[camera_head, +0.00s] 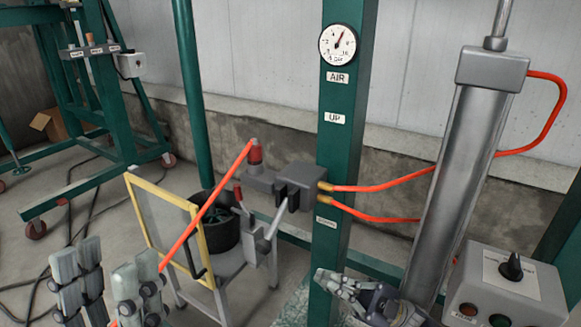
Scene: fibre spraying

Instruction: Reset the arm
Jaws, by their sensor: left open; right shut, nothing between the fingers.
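My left gripper (106,265) is at the lower left edge of the head view, with its grey fingers pointing up and spread apart. Nothing shows between them. My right gripper (328,281) is at the bottom, right of centre, with its fingers together and pointing left. It holds nothing and appears in front of the foot of the green post (338,150); I cannot tell whether they touch. The lower parts of both arms are cut off by the frame.
A valve block (301,178) with a lever and orange hoses is on the post. A grey cylinder (455,170) and control box (507,285) stand at right. A yellow-framed panel (150,215), black bucket (224,240) and wheeled green frame (100,90) are at left.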

